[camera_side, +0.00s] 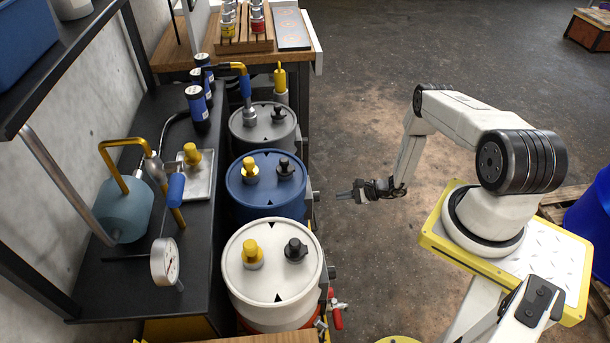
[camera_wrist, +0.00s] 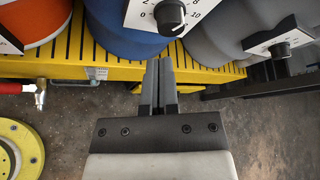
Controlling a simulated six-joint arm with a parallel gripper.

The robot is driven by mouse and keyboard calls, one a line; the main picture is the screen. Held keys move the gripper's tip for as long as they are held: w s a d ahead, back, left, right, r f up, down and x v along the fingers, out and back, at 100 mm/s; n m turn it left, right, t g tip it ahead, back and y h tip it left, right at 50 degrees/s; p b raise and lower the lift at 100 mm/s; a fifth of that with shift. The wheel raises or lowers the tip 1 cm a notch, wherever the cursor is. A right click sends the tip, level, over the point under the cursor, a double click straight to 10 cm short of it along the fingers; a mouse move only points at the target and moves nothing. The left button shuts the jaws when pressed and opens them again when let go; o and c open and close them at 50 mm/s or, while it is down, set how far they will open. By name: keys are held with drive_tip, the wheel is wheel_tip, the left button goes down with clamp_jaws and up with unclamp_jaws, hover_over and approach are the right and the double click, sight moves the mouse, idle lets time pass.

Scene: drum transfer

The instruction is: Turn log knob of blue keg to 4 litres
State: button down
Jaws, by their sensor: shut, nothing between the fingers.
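The blue keg (camera_side: 262,196) stands in the middle of a row of three kegs in the side view. In the wrist view its lower body (camera_wrist: 112,36) shows at the top. A white dial plate (camera_wrist: 146,16) with the numbers 0, 2, 8 and 10 in sight is on its front. The black log knob (camera_wrist: 172,14) sits on that plate, partly cut by the top edge; its pointer setting is unclear.
A white keg (camera_side: 255,285) with an orange lower part and a grey keg (camera_side: 245,132) flank the blue one. The grey keg has its own dial knob (camera_wrist: 280,50). A yellow slatted platform (camera_wrist: 70,70) carries the kegs. Open floor (camera_side: 350,120) lies around my gripper.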

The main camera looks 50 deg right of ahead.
sight(315, 197)
drive_tip(key=shift+w+d+r, duration=0.3)
drive_tip(key=shift+d, duration=0.35)
drive_tip(key=shift+w+d+r, duration=0.25)
drive_tip(key=shift+d+r, duration=0.05)
drive_tip(key=shift+d, duration=0.3)
drive_tip(key=shift+a, duration=0.1)
drive_tip(key=w+a, duration=0.4)
drive_tip(key=w, duration=0.1)
drive_tip(key=shift+a, duration=0.4)
drive_tip(key=shift+f, duration=0.3)
idle(0.4)
drive_tip(key=shift+s+a+f, duration=0.2)
drive_tip(key=shift+s+a, duration=0.2)
drive_tip(key=shift+s, duration=0.05)
idle(0.4)
drive_tip(key=shift+s+a+f, duration=0.25)
drive_tip(key=shift+s+f, duration=0.05)
drive_tip(key=shift+f, duration=0.1)
idle(0.6)
drive_tip(key=shift+s+a+r, duration=0.2)
drive_tip(key=shift+r, duration=0.1)
